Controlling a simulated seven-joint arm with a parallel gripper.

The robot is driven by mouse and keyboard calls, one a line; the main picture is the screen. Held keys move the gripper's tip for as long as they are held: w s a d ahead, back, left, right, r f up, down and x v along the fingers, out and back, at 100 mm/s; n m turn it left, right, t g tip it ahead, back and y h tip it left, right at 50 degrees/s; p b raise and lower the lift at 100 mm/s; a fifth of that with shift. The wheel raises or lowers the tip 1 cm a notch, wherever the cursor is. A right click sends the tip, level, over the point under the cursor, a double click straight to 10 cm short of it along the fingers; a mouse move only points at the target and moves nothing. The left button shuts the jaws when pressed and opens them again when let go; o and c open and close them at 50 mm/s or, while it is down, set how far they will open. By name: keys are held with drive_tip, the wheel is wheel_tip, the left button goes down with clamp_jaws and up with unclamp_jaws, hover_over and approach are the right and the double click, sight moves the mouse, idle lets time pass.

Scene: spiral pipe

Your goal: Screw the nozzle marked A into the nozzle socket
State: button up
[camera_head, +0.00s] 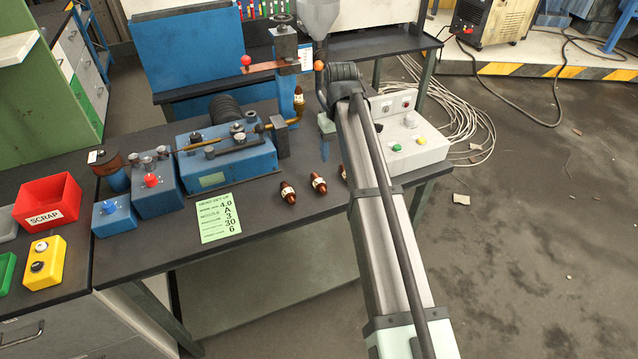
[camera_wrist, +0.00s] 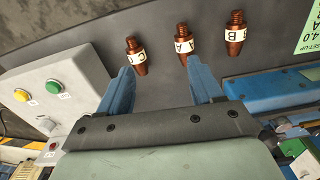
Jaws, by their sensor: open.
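Three copper-brown nozzles with white lettered bands lie on the dark bench. In the wrist view the nozzle marked A (camera_wrist: 184,42) is in the middle, nozzle C (camera_wrist: 137,55) to its left and nozzle B (camera_wrist: 235,32) to its right. My gripper (camera_wrist: 161,70) is open and empty, its blue fingers wide apart; the right fingertip is close to nozzle A in the picture. In the head view the middle nozzle (camera_head: 318,184) is clear, while my arm partly hides the rightmost one.
A blue machine (camera_head: 228,160) stands behind the nozzles. A green setup card (camera_head: 221,217) reading A lies on the bench. A grey button box (camera_head: 412,140) is at the right. A red scrap bin (camera_head: 48,202) and yellow button box (camera_head: 44,262) are at the left.

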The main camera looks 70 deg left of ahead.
drive_tip(key=s+a+r, duration=0.2)
drive_tip(key=s, duration=0.2)
hover_over(319, 179)
drive_tip(key=shift+n, duration=0.4)
drive_tip(key=f, duration=0.8)
drive_tip(key=shift+d+f, duration=0.25)
drive_tip(key=shift+d, duration=0.1)
drive_tip(key=shift+a+f, duration=0.2)
drive_tip(key=shift+f, duration=1.15)
drive_tip(key=shift+a+f, duration=0.15)
drive_tip(key=shift+f, duration=1.2)
drive_tip(key=c, duration=1.1)
drive_tip(key=shift+c, duration=0.2)
drive_tip(key=shift+r, duration=0.1)
